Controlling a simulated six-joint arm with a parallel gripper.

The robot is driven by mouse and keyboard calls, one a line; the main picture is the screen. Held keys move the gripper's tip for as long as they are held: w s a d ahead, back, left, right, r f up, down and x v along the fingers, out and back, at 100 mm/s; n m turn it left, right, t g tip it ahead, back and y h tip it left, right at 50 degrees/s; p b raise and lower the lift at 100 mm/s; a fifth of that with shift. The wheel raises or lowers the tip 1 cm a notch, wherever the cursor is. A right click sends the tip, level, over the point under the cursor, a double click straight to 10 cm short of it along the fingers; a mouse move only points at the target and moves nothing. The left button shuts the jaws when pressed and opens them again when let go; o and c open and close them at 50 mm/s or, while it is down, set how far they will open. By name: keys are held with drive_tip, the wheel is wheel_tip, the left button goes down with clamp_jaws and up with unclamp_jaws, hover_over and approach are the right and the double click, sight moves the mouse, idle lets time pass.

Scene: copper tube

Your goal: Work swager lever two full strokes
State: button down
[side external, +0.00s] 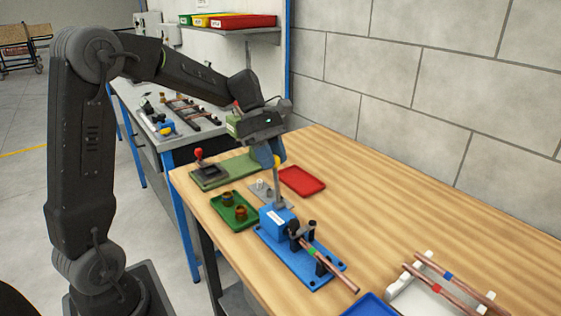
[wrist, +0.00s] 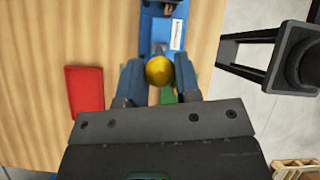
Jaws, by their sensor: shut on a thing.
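The swager is a blue block (side external: 274,219) on a blue base plate (side external: 290,268) on the wooden bench. Its grey lever (side external: 276,190) stands about upright, topped by a yellow knob (side external: 277,160). My gripper (wrist: 160,76) has its blue fingers on either side of the yellow knob (wrist: 159,70) and is shut on it. The blue swager body (wrist: 160,28) shows beyond the knob in the wrist view; the lever shaft is mostly hidden there.
A green tray with small copper and dark parts (side external: 224,218) stands left of the swager, and an empty red tray (side external: 302,181) behind it. A green fixture with a red knob (side external: 199,153) is farther back. More copper tubes (side external: 440,290) rest on a white rack at right.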

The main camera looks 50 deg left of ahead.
sight(274, 174)
drive_tip(key=shift+a+f+h, duration=0.3)
drive_tip(key=shift+a+h, duration=0.5)
drive_tip(key=shift+a+f+h, duration=0.25)
drive_tip(key=shift+a+h, duration=0.55)
drive_tip(key=c, duration=0.8)
unclamp_jaws()
drive_tip(key=shift+a, duration=0.1)
drive_tip(key=a+r, duration=0.1)
drive_tip(key=r, duration=0.2)
drive_tip(key=a+r, duration=0.1)
drive_tip(key=r, duration=0.2)
drive_tip(key=a+r, duration=0.1)
drive_tip(key=r, duration=0.3)
drive_tip(key=shift+a, duration=0.35)
